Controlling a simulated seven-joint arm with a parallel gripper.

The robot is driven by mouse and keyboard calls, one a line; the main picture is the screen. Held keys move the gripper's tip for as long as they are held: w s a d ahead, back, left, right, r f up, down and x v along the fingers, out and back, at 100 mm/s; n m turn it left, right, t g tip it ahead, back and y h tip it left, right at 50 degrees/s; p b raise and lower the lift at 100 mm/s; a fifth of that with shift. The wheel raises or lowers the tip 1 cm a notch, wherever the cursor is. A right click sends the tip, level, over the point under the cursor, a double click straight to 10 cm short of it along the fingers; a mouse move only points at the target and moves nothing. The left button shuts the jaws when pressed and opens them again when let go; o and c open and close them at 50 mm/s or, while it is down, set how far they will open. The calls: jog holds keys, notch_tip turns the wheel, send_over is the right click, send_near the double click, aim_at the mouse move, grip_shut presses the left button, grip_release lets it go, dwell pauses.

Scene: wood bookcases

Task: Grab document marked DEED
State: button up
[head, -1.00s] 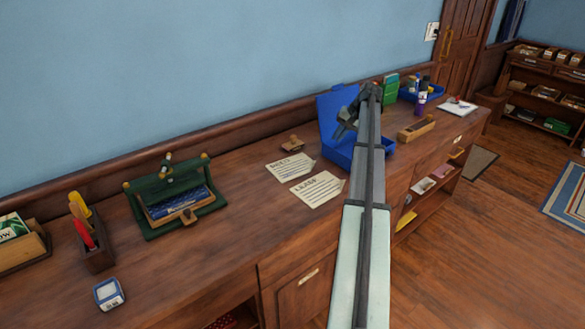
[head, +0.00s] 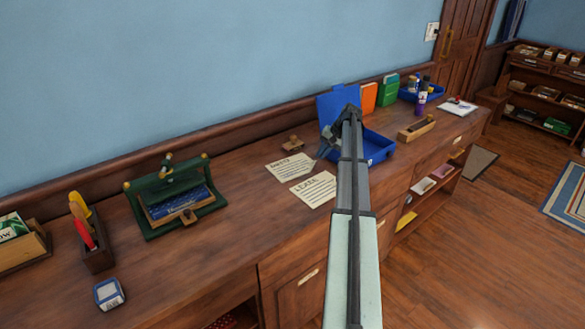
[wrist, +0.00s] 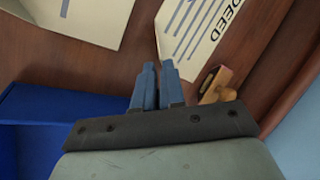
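The document marked DEED (head: 291,167) lies flat on the wooden counter, cream with dark lines. In the wrist view the DEED document (wrist: 205,28) is at the top, its title readable at the right. A second cream document (head: 315,189), which looks marked LEASE, lies just in front of it; its edge shows in the wrist view (wrist: 75,18). My gripper (head: 325,146) is above the counter, right of the DEED document. In the wrist view my gripper's blue fingers (wrist: 157,72) are close together with a small gap, empty, short of the DEED document.
An open blue box (head: 372,147) stands right beside my gripper. A wooden stamp (head: 292,143) sits behind the documents and shows in the wrist view (wrist: 217,84). A green press (head: 175,197) stands to the left. The counter between press and documents is clear.

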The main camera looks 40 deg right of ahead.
jog(key=x, duration=0.4)
jog(key=shift+a+f, duration=0.2)
jog(key=shift+f, duration=0.05)
jog(key=shift+w, duration=0.1)
grip_shut()
